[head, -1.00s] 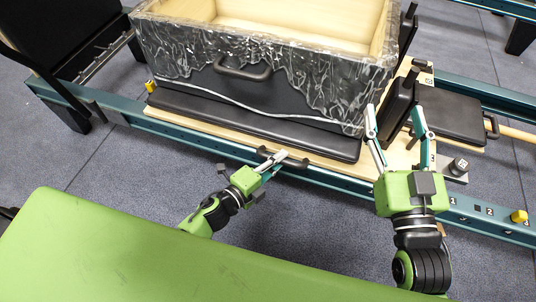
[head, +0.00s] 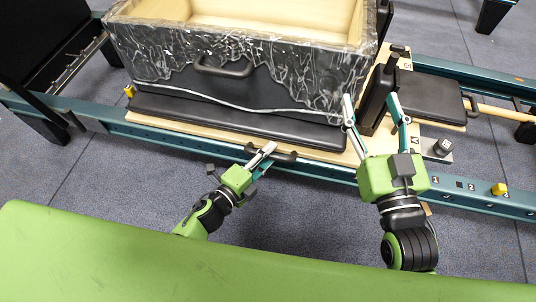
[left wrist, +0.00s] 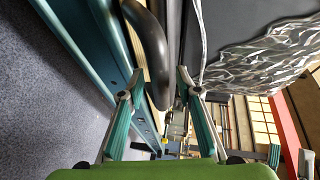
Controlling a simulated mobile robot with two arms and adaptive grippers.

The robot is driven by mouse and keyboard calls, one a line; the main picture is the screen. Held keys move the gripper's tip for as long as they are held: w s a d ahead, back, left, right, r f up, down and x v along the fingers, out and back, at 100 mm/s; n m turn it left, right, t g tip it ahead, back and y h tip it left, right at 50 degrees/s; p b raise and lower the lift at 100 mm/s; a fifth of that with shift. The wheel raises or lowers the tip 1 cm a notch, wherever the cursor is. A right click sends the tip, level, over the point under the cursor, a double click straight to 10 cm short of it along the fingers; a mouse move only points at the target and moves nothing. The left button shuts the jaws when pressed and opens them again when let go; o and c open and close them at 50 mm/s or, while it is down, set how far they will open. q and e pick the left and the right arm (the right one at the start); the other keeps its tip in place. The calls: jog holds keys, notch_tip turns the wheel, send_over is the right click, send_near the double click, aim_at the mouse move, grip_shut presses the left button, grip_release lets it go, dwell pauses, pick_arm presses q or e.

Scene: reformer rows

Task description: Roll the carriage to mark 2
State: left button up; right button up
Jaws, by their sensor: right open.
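The carriage (head: 345,157) is a pale wooden board on teal rails, with a black pad (head: 290,131). A dark handle (head: 286,157) sticks out from its front edge. My left gripper (head: 266,157) is at this handle in the head view. In the left wrist view its fingers (left wrist: 160,75) are apart with the handle (left wrist: 152,50) between or just beyond their tips; contact is unclear. My right gripper (head: 370,107) is open, its fingers spread near the carriage's right end. Number marks (head: 472,186) run along the front rail at the right, 1 and 2 among them.
A large box (head: 290,70) with black-and-white marbled sides stands on the carriage. A yellow knob (head: 499,189) sits on the front rail near the marks. A green padded surface (head: 180,260) fills the foreground. Grey floor shows between it and the rail.

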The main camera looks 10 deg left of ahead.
pick_arm(q)
jog(key=v, duration=1.2)
dwell(0.3)
